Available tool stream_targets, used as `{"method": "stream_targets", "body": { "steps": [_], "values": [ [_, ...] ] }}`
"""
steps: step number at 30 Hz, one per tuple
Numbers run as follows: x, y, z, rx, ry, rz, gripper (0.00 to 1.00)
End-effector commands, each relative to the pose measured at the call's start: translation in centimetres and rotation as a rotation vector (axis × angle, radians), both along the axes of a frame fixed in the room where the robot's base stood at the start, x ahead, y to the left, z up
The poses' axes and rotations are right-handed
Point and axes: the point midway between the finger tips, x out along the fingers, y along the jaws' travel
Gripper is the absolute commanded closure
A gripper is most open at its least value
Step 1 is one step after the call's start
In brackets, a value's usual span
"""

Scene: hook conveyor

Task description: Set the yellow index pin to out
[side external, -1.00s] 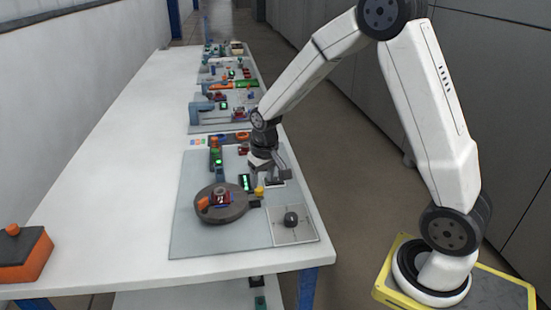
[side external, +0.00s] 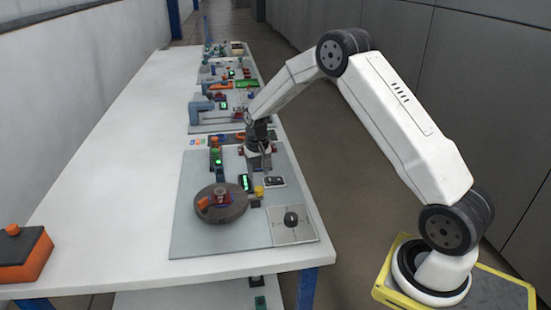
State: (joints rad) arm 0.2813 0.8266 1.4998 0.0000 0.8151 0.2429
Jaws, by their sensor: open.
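The yellow index pin (side external: 259,190) is a small yellow knob beside the right edge of the dark round turntable (side external: 232,213), on the grey-blue board. It is too small here to tell whether it is in or out. The turntable carries a small red and orange fixture (side external: 222,197). My gripper (side external: 258,170) points down, open, over the far part of the board, a little beyond the pin and apart from it. Nothing shows between its jaws, though they are small in this view.
A green-lit display (side external: 246,183) stands just left of the pin. A dark panel (side external: 274,181) lies to its right, and a black knob on a pale plate (side external: 304,234) nearer. Several other boards line the table behind.

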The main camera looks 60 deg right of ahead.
Motion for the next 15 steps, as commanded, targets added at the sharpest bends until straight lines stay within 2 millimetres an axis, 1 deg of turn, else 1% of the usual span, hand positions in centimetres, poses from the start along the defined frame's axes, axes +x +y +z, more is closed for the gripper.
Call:
{"method": "stream_targets", "body": {
  "steps": [5,15],
  "values": [
    [0.0,0.0,-1.5,0.001,0.003,0.001,0.43],
    [0.0,0.0,-5.6,0.000,0.000,0.001,0.43]
  ]
}}
